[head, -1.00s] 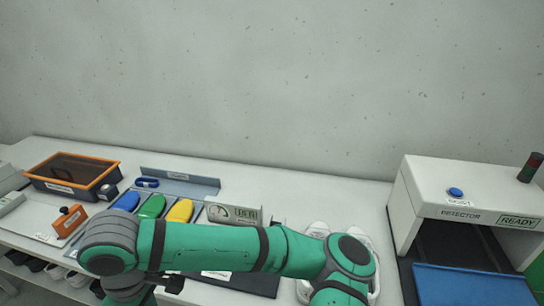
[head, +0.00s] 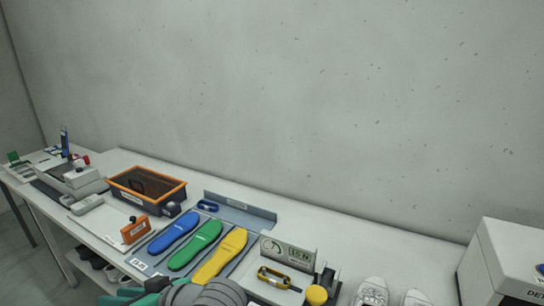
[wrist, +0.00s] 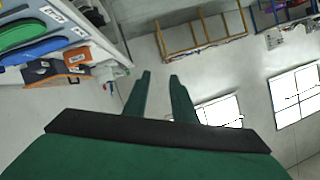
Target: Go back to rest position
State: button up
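My gripper (wrist: 160,78) shows in the wrist view with its two green fingers apart and nothing between them. It points out over open floor, away from the table. In the head view only a grey and green part of my arm shows at the bottom edge, in front of the insoles; the gripper itself is out of that view.
The long white table (head: 360,245) holds blue (head: 173,233), green (head: 195,246) and yellow (head: 220,256) insoles, an orange-rimmed bin (head: 147,190), white shoes (head: 371,293) and the white detector (head: 500,262). In the wrist view, the table end is upper left and wooden frames (wrist: 200,37) stand beyond clear floor.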

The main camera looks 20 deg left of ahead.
jog(key=w+d+m+t+y, duration=0.4)
jog(key=w+d+m+t, duration=0.1)
jog(key=w+m+t, duration=0.45)
jog(key=w+d+f+m+t+h, duration=0.2)
jog(key=d+f+m+t+h, duration=0.65)
jog(key=d+f, duration=0.65)
jog(key=s+d+f+h, duration=0.3)
jog(key=s+d+f, duration=0.2)
jog(key=d, duration=0.2)
jog(key=s+d+f+h, duration=0.4)
jog(key=s+d, duration=0.1)
jog(key=d, duration=0.3)
jog(key=s+d+n+h, duration=0.1)
jog(key=s+d+n, duration=0.1)
jog(key=s+d, duration=0.2)
jog(key=s+d+f+n+h, duration=0.1)
jog(key=s+d+n, duration=0.1)
jog(key=s+d, duration=0.3)
jog(key=s, duration=0.4)
jog(key=shift+s+d+g, duration=0.25)
jog(key=shift+s+g, duration=0.05)
jog(key=shift+s, duration=0.05)
